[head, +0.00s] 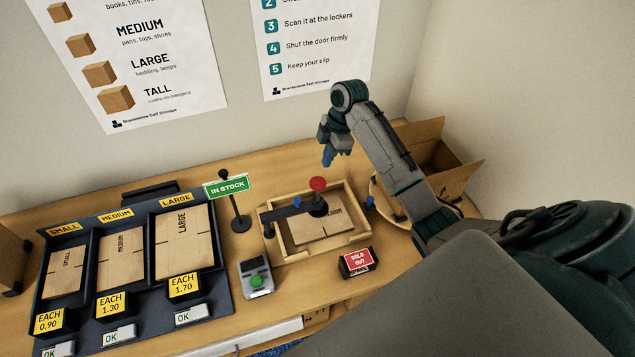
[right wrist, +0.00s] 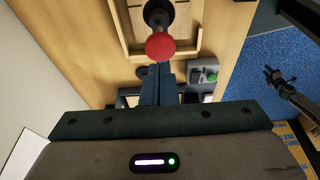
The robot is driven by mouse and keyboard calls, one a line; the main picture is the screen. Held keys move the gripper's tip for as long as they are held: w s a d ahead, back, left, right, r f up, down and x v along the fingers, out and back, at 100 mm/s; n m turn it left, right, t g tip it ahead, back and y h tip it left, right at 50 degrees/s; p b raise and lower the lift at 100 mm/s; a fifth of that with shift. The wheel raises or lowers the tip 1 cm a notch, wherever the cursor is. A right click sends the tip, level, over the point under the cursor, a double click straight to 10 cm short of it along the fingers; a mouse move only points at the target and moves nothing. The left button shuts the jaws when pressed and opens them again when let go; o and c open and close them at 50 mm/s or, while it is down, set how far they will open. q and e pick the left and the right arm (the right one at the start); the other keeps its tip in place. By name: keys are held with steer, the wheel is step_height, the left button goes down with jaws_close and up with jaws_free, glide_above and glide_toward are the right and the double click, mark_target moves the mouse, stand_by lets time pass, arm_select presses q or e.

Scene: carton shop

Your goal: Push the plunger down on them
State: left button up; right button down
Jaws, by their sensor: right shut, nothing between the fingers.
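The plunger has a round red knob (head: 318,184) on a dark post, held by a dark arm over a wooden tray (head: 275,232). A flat carton marked MEDIUM (head: 305,232) lies in the tray under it; whether others lie beneath is hidden. The knob also shows in the right wrist view (right wrist: 160,46). My right gripper (head: 328,157) is shut and empty, above and behind the knob in the head view, apart from it. In the right wrist view its fingers (right wrist: 162,72) point toward the knob. My left gripper (right wrist: 274,80) seems to be the small dark claw over the blue floor.
A dark rack (head: 225,285) with small, medium and large flat cartons stands at left. An IN STOCK sign (head: 226,187), a green-button device (head: 257,279) and a SOLD OUT sign (head: 357,262) stand around the tray. An open carton (head: 425,150) is behind my right arm.

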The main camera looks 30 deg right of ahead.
mark_target(319, 181)
steer(key=shift+x, duration=3.3)
steer(key=shift+f, duration=0.1)
